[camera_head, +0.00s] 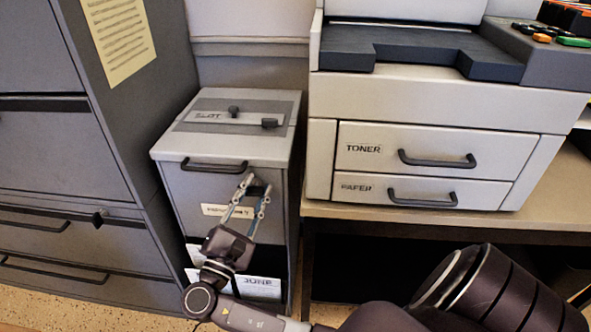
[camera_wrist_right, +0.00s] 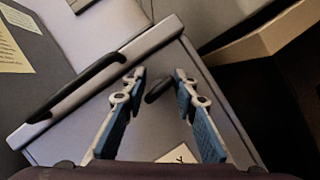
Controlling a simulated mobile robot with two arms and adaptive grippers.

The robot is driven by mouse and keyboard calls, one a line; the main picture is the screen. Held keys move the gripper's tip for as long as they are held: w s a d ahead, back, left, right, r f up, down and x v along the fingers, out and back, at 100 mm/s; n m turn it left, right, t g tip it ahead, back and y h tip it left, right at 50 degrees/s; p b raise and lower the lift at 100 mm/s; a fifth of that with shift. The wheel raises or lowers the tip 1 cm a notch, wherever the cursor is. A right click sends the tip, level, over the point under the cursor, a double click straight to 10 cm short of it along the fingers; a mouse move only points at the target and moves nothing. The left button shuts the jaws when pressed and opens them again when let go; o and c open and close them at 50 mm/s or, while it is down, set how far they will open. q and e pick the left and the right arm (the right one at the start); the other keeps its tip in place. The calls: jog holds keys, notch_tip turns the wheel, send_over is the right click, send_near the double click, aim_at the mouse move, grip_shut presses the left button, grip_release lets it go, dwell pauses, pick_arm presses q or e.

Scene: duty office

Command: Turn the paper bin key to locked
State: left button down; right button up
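The paper bin (camera_head: 222,170) is a light grey cabinet with a slot lid on top and a dark bar handle (camera_head: 214,166) at its upper front. Its small dark key (camera_wrist_right: 158,90) shows on the front face in the right wrist view, slanted in the picture. My right gripper (camera_head: 258,184) is at the bin's upper front, below and right of the handle. In the right wrist view its fingertips (camera_wrist_right: 160,74) are apart, one on either side of the key, with gaps visible. In the head view the fingers partly hide the key. My left gripper is out of view.
A dark grey filing cabinet (camera_head: 50,150) stands close on the left. A printer (camera_head: 440,105) with toner and paper drawers sits on a table (camera_head: 545,205) at the right. A label (camera_head: 215,210) is on the bin front, beside the right gripper.

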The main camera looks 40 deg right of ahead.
jog(key=n+t+p, duration=0.1)
jog(key=n, duration=0.2)
jog(key=n+t+y+p, duration=0.1)
jog(key=n+t, duration=0.1)
jog(key=n, duration=0.1)
jog(key=n+t+p, duration=0.1)
jog(key=n, duration=0.2)
jog(key=shift+r+n+t+y+p, duration=0.3)
jog(key=shift+r+t+y+p, duration=0.05)
jog(key=shift+t+y+p, duration=0.05)
jog(key=s+a+f+n, duration=0.1)
jog(key=s+a+f, duration=0.3)
jog(key=a, duration=0.2)
jog(key=s+d+f+m+g+y, duration=0.3)
jog(key=s+f+m+g, duration=0.1)
jog(key=f+m, duration=0.15)
jog(key=s+d+f+m+g+y, duration=0.2)
jog(key=s+d+f+m+g, duration=0.15)
jog(key=f, duration=0.25)
jog(key=s+a+f+m+g+y, duration=0.3)
jog(key=s+a+f+m+y, duration=0.3)
jog(key=s+f+m+y, duration=0.1)
jog(key=shift+s+a+f+m+y, duration=0.15)
jog(key=shift+s+f+m+y, duration=0.35)
jog(key=shift+f+m, duration=0.45)
jog(key=shift+r, duration=0.1)
